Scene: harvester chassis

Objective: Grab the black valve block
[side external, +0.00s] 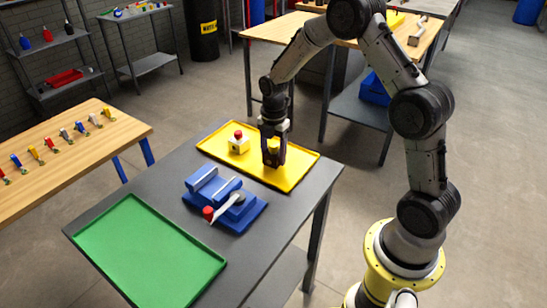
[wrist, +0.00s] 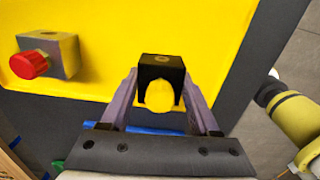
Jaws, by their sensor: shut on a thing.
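The black valve block (wrist: 158,68) with a yellow knob sits between the two fingers of my gripper (wrist: 161,80) in the wrist view. The fingers are shut on its sides. In the side view my gripper (side external: 273,153) points down over the right part of the yellow tray (side external: 300,168). There the fingers hide most of the block, and some yellow shows between them. I cannot tell whether the block rests on the tray or is lifted.
A pale valve block with a red knob (side external: 238,145) stands left on the yellow tray. A blue fixture (side external: 236,213) with a red-knobbed lever is on the grey table in front. A green tray (side external: 145,255) lies at the near left, empty.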

